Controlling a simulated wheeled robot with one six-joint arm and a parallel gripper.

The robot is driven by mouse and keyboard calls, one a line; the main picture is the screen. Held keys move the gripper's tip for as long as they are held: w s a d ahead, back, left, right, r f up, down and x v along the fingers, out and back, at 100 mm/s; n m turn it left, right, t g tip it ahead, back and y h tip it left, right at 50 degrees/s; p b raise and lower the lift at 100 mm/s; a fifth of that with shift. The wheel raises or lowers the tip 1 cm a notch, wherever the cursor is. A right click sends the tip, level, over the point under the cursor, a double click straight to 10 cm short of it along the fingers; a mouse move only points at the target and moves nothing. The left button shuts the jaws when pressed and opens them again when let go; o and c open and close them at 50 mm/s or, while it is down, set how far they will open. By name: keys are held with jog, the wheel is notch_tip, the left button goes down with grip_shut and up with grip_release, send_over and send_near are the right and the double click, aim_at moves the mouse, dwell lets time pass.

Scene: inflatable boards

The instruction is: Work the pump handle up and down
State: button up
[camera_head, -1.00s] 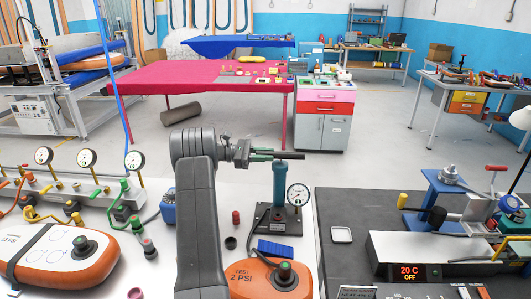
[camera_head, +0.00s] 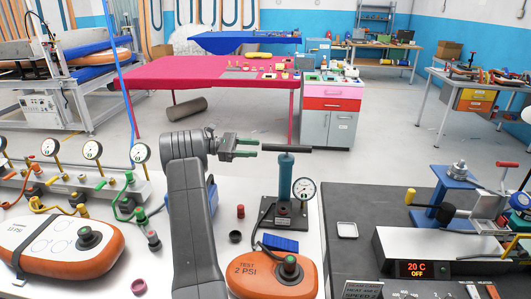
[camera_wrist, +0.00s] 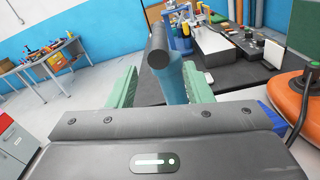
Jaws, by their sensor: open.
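My gripper (camera_head: 256,148) has green fingers and is open, just left of the handle's near end. The fingers do not clasp the bar. A gauge (camera_head: 304,189) stands beside the cylinder.
An orange test board (camera_head: 262,282) with a valve sits in front of the pump, a hose near it. A blue block (camera_head: 280,242) lies close to the base. A grey bench with a heater unit (camera_head: 418,270) stands right. Another orange board (camera_head: 60,247) lies left.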

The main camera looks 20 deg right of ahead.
aim_at(271, 145)
jog(key=v, duration=0.6)
jog(key=shift+a+b, duration=0.2)
jog(key=shift+b, duration=0.25)
jog(key=shift+d, duration=0.1)
jog(key=p+x, duration=0.1)
jog(key=x, duration=0.5)
jog(key=p+x, duration=0.2)
jog(key=x, duration=0.5)
jog(key=shift+s+d+r, duration=0.15)
jog(key=shift+d+r, duration=0.05)
jog(key=shift+d, duration=0.1)
jog(key=shift+r+p, duration=0.35)
jog(key=shift+r, duration=0.25)
